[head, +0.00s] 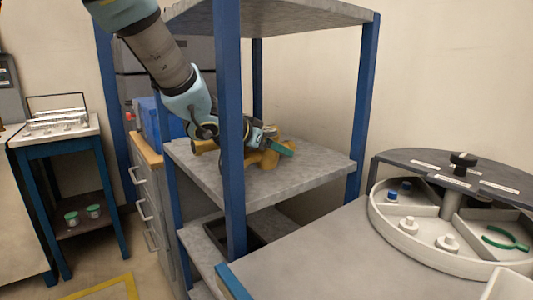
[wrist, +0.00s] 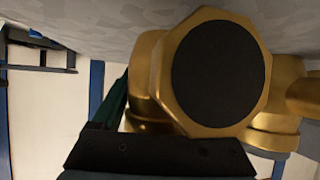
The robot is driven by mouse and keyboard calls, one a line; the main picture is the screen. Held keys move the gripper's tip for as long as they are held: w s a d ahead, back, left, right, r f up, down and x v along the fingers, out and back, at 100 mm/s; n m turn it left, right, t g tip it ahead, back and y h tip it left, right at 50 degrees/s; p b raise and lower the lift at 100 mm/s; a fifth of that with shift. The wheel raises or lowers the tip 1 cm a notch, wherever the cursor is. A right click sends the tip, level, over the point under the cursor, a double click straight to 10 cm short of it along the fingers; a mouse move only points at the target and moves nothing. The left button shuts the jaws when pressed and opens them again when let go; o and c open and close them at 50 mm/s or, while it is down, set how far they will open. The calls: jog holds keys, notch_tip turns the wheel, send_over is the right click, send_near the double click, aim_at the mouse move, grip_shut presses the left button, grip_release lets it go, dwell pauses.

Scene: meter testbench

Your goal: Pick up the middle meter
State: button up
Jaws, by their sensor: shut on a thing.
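A brass meter (head: 265,157) is on the middle shelf of the rack, at my gripper (head: 274,141). In the wrist view the brass meter (wrist: 222,75) fills the centre, with an octagonal rim and a round dark face. My gripper is shut on this meter. A dark bar of the gripper and a green finger show in the wrist view, and the far finger is hidden. More brass (head: 204,146) shows to the left on the same shelf, partly hidden by my arm. Whether the held meter is the middle one, I cannot tell.
A blue rack post (head: 229,130) stands in front of my arm, and a grey upper shelf (head: 300,12) hangs above. The middle shelf (head: 315,172) has bare room at the right. A round compartment tray (head: 420,252) stands at the right.

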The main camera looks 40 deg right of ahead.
grip_shut()
jog(key=shift+r, duration=0.15)
